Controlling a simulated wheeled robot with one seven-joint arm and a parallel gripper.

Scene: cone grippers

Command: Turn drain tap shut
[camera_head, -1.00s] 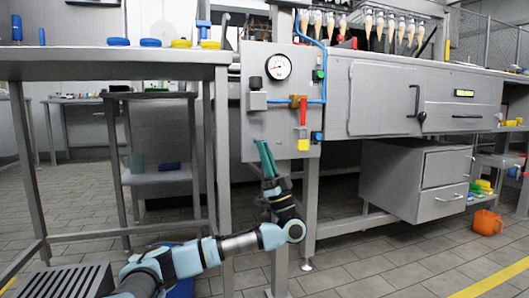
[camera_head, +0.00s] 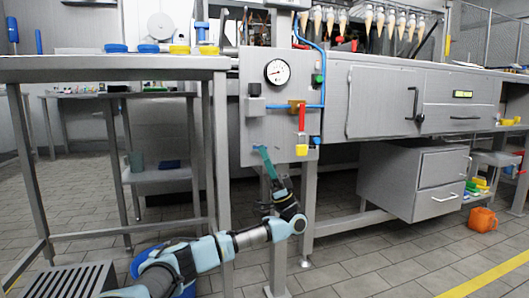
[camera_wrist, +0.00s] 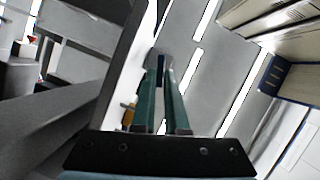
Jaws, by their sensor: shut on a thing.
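My gripper (camera_head: 262,150) is at the lower left of the grey panel (camera_head: 285,120), below the pressure gauge. Its teal fingers point up and lean left. In the wrist view my gripper (camera_wrist: 160,68) has both fingers closed around a narrow dark-blue piece (camera_wrist: 160,66), which looks like the drain tap's handle. In the head view only a small bit of blue shows at the fingertips, and the fingers hide the rest of the tap. Whether the tap is open or shut cannot be told.
A red lever (camera_head: 302,118) with a yellow block (camera_head: 301,150) below it and a blue knob (camera_head: 316,140) sit right of my gripper. The gauge (camera_head: 277,71) is above. A steel table leg (camera_head: 221,170) stands close on the left. An orange bucket (camera_head: 482,219) is on the floor at right.

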